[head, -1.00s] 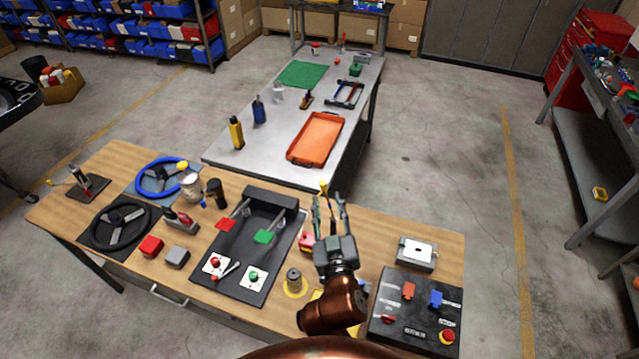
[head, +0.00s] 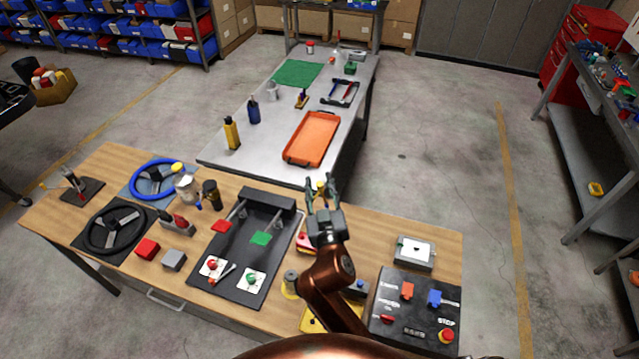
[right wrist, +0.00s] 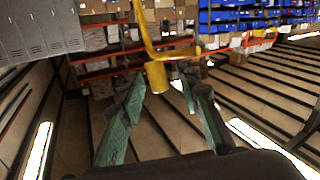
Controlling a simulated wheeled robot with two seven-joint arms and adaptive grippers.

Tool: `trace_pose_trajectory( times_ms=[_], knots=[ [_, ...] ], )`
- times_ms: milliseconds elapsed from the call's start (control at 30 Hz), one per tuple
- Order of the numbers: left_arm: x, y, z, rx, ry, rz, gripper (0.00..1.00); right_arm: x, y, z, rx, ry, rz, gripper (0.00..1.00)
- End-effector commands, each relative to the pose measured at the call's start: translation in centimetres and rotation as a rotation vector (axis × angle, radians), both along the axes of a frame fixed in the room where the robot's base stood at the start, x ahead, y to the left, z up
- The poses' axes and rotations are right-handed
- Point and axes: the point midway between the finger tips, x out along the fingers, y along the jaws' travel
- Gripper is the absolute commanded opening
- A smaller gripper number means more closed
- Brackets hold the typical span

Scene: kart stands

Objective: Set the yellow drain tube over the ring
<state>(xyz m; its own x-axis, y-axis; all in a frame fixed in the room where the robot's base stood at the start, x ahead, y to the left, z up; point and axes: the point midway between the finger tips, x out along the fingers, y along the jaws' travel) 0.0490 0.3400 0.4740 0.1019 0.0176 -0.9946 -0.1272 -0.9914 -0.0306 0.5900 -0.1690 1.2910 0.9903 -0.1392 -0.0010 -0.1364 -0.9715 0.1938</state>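The yellow drain tube shows in the right wrist view (right wrist: 157,77) as a short cylinder with a thin neck and side arm. In the head view it is a small yellow shape (head: 320,186) at the table's far edge. My right gripper (head: 321,190) is around it, one finger on each side. In the right wrist view the fingers (right wrist: 160,92) stand apart, with a gap visible beside the tube, so the gripper looks open. My left gripper is out of view.
The wooden table (head: 370,235) holds a black lever stand (head: 225,262), a switch panel (head: 400,330), a grey box (head: 415,251) and steering wheels (head: 117,228). Behind it stands a metal table with an orange tray (head: 310,138).

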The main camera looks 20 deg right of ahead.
Motion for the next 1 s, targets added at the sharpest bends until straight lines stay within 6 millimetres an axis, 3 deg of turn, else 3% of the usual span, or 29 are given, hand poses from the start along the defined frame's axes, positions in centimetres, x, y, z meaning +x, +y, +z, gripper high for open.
trace_pose_trajectory(
  times_ms=[133,600,1000],
  knots=[
    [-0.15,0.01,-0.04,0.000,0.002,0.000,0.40,-0.02,0.00,-0.02,0.000,0.000,0.000,0.31],
    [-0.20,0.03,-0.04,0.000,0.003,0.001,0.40,-0.05,0.01,-0.01,0.000,0.000,0.000,0.00],
    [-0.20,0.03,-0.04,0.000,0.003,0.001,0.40,-0.05,0.01,-0.01,0.000,0.000,0.000,0.00]
  ],
)
